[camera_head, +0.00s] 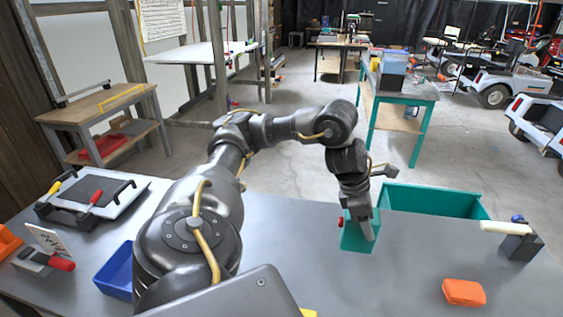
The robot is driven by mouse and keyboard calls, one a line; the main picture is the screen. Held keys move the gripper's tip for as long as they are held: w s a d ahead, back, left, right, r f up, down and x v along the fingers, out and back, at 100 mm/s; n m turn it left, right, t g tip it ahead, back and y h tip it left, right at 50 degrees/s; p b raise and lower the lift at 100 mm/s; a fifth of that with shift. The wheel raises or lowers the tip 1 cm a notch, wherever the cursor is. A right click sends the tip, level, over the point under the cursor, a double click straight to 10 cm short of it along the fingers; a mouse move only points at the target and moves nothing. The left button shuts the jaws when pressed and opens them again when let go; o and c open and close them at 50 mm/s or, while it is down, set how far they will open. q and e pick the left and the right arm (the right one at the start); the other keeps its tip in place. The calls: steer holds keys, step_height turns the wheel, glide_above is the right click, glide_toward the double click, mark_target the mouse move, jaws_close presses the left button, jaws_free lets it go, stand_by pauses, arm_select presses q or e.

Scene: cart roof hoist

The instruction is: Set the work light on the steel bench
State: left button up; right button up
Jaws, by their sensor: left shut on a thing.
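The steel bench (300,270) is the broad grey top across the front. My left gripper (366,226) points down over its right-centre part. It is shut on a small teal block with a red knob on its left side, which I take to be the work light (352,241). The block looks upright, and the fingers hide part of it. I cannot tell whether its underside touches the bench. My right gripper is not in view.
A teal bin (440,203) stands just right of the held block. An orange box (463,292) and a dark block with a pale handle (518,245) are at right. A blue bin (114,272) and a framed dark panel (95,196) are at left.

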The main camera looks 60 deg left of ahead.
arm_select(q)
steer(key=shift+w+a+f+b, duration=0.3)
steer(key=shift+w+a+f, duration=1.1)
steer(key=shift+w+f, duration=0.6)
steer(key=shift+w+a+f+b, duration=0.35)
steer(key=shift+w+a+f, duration=1.25)
steer(key=shift+f, duration=0.75)
steer(key=shift+w+a+f+b, duration=0.3)
steer(key=shift+w+a+f, duration=0.95)
steer(key=shift+w+f, duration=0.85)
steer(key=shift+s, duration=0.15)
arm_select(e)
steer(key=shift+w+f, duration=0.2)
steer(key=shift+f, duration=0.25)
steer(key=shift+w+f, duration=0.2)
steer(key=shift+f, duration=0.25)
arm_select(q)
steer(key=shift+f, duration=0.15)
steer(key=o, duration=1.1)
steer(key=shift+o, duration=0.2)
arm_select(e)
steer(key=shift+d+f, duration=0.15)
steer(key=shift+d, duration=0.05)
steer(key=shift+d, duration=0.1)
